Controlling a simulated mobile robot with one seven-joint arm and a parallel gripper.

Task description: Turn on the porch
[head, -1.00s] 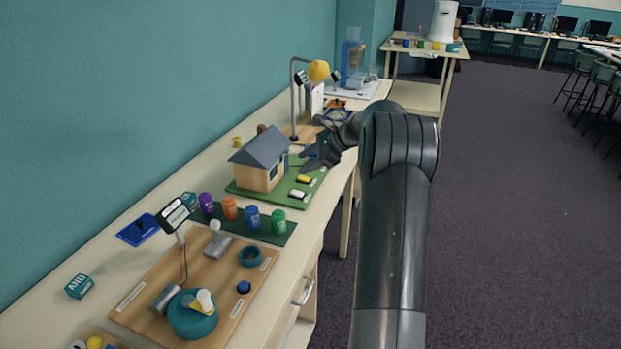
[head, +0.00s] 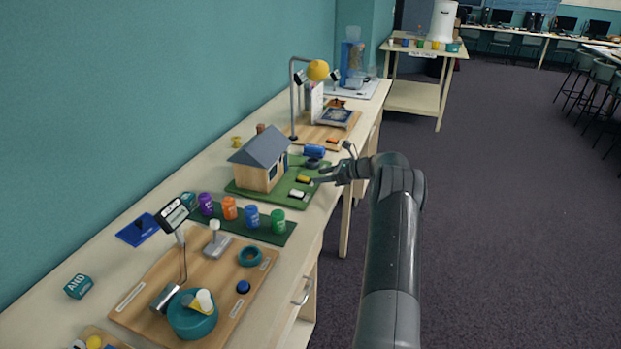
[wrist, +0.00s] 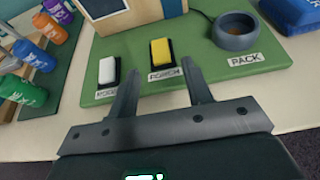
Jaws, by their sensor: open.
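The model house (head: 262,160) with a grey roof stands on a green board (head: 235,190) on the bench. At the board's front edge is a yellow rocker switch (head: 304,179), labelled PORCH in the wrist view (wrist: 161,52). A white rocker switch (head: 297,194) sits to its left; its label is partly hidden by a finger in the wrist view (wrist: 108,70). My gripper (wrist: 160,82) is open and empty. Its fingertips are just in front of the switches, the yellow one lying ahead between them and the white one by the left finger.
A dark round holder labelled PACK (wrist: 235,33) is right of the yellow switch, with a blue object (wrist: 292,12) beyond it. Several coloured canisters (head: 252,217) stand on a dark green mat to the left. The floor right of the bench is clear.

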